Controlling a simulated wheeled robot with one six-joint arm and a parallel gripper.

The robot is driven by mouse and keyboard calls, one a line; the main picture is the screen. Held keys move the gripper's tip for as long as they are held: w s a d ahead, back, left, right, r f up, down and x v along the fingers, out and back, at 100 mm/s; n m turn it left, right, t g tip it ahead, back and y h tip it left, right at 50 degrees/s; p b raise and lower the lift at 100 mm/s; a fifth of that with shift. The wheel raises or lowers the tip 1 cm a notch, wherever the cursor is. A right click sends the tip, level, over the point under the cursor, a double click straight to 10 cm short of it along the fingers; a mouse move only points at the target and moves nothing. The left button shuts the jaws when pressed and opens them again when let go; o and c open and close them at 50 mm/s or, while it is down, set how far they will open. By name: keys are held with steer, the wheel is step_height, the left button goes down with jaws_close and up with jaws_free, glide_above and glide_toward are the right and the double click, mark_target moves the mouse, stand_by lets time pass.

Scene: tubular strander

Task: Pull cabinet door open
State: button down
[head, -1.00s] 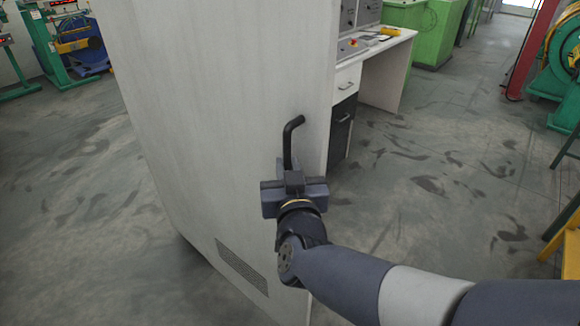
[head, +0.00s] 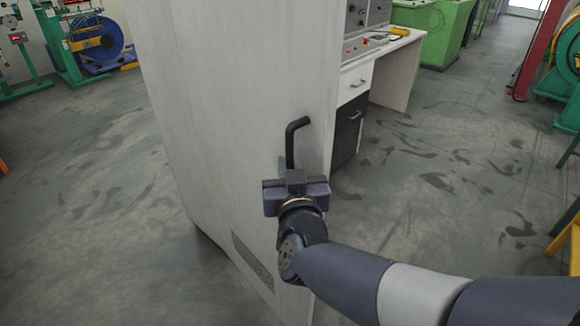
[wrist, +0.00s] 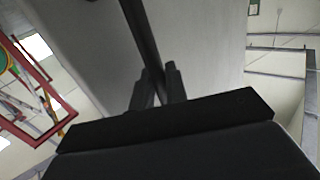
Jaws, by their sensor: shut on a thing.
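The cabinet door (head: 225,110) is a tall pale grey panel in the middle of the head view, with a vent grille near its bottom. A black bent handle (head: 291,143) stands out near its right edge. My gripper (head: 292,172) is shut on the lower part of the handle. In the wrist view the handle (wrist: 138,32) runs down between the two fingers of my gripper (wrist: 157,80), with the pale door (wrist: 210,50) behind it. I cannot tell how far the door stands open.
A white desk (head: 385,50) with drawers and a control panel stands behind the door on the right. Green machines (head: 430,35) are beyond it. A yellow frame (head: 568,240) is at the right edge. The floor left of the door is clear.

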steer(key=shift+r, duration=0.25)
steer(key=c, duration=1.5)
jaws_free()
steer(key=shift+f, duration=0.15)
steer(key=shift+s+d+p, duration=0.2)
steer(key=shift+s+p, duration=0.3)
steer(key=shift+s, duration=2.2)
steer(key=shift+s+d+p, duration=0.15)
steer(key=shift+s+p, duration=0.35)
steer(key=shift+s, duration=2.2)
steer(key=shift+w, duration=0.15)
steer(key=shift+w+a+b, duration=0.2)
steer(key=shift+w+b, duration=0.35)
steer(key=shift+w, duration=2.1)
steer(key=shift+w+a+b, duration=0.15)
steer(key=shift+w+b, duration=0.35)
steer(key=shift+w, duration=2.1)
steer(key=shift+f, duration=0.1)
